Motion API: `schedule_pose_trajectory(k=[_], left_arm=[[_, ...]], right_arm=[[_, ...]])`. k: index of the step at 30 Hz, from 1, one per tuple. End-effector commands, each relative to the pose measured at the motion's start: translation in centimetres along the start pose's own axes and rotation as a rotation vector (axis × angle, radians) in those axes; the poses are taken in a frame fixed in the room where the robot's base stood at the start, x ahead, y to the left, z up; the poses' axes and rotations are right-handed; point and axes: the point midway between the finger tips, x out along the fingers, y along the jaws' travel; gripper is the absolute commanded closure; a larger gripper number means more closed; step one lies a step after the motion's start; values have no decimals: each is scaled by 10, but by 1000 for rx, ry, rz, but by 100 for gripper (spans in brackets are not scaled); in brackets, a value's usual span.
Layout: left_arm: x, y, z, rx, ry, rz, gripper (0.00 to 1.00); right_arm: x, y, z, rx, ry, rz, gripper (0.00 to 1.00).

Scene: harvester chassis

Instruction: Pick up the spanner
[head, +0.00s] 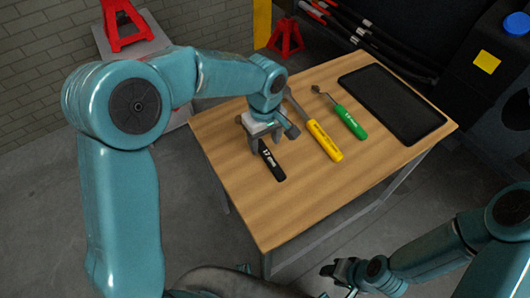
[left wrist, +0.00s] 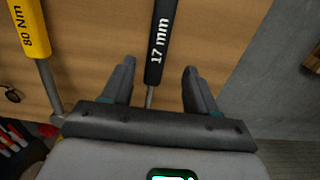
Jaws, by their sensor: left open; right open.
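The spanner (head: 271,164) has a black handle marked 17 mm and lies on the wooden table near its left side. My left gripper (head: 264,143) is open above it and hides its far end in the head view. In the left wrist view the spanner (left wrist: 160,42) runs between the two open fingers (left wrist: 158,78), with a gap on each side; its metal shaft disappears behind the gripper body. My right gripper (head: 338,279) is open and empty, low in the head view, in front of the table.
A yellow-handled tool marked 80 Nm (head: 324,142) lies right of the spanner, then a green-handled tool (head: 350,122) and a black tray (head: 402,106). The table (head: 290,208) is bare at its front. Red stands (head: 286,38) and dark machinery are behind.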

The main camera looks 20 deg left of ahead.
Motion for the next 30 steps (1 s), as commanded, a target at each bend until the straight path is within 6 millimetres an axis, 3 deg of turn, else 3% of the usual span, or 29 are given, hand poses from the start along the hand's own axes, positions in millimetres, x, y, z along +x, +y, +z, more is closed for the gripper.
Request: schedule_pose_trajectory(k=[12, 20, 21, 26, 30], left_arm=[[52, 4, 4, 2, -1, -3, 42], [56, 4, 4, 2, 0, 0, 42], [56, 4, 4, 2, 0, 0, 48], [56, 4, 4, 2, 0, 0, 100], [55, 5, 4, 1, 0, 1, 100]], right_arm=[[-2, -1, 0, 0, 0, 0, 57], [-2, -1, 0, 0, 0, 0, 57], [-2, -1, 0, 0, 0, 0, 57], [-2, -1, 0, 0, 0, 0, 57], [-2, -1, 0, 0, 0, 0, 57]])
